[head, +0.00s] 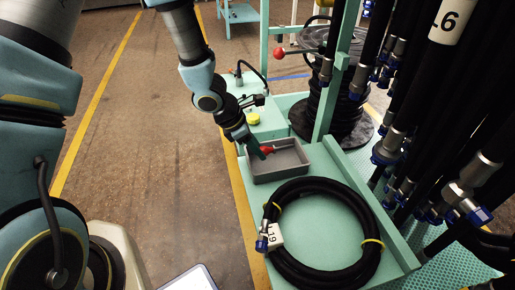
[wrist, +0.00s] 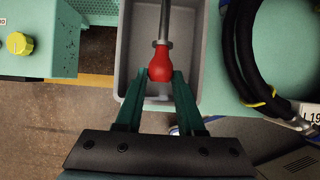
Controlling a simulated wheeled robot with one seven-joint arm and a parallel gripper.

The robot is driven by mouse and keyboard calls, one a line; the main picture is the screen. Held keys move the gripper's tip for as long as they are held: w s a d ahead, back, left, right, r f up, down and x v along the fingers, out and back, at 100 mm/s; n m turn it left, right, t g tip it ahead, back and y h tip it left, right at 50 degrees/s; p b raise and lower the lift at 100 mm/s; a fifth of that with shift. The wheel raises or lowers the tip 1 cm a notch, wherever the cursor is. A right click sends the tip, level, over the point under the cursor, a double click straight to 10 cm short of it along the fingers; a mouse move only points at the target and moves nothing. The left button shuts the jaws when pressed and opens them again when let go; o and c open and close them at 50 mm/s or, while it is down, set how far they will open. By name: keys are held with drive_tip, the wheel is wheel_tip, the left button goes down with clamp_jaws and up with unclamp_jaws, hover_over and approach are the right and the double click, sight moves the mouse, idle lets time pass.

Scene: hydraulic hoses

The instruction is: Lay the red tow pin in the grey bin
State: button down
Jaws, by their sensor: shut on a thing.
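The red tow pin (wrist: 162,62) has a red knob and a grey metal shaft. My gripper (wrist: 161,78) is shut on the red knob, with one green finger on each side. In the wrist view the shaft points away from the gripper, over the inside of the grey bin (wrist: 126,62). In the head view my gripper (head: 262,152) is at the grey bin (head: 281,172), and the pin's red knob (head: 267,150) shows at the fingertips. I cannot tell whether the pin touches the bin floor.
A coiled black hose (head: 284,263) with a 19 tag lies on the green bench (head: 345,165) in front of the bin. Hanging hoses (head: 400,130) crowd the right. A yellow knob (head: 253,119) stands behind the bin. Open floor lies left.

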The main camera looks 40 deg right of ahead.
drive_tip(key=shift+f+b, duration=1.85)
drive_tip(key=shift+f, duration=0.1)
drive_tip(key=shift+c, duration=2.2)
unclamp_jaws()
drive_tip(key=p+v, duration=0.4)
drive_tip(key=v, duration=0.7)
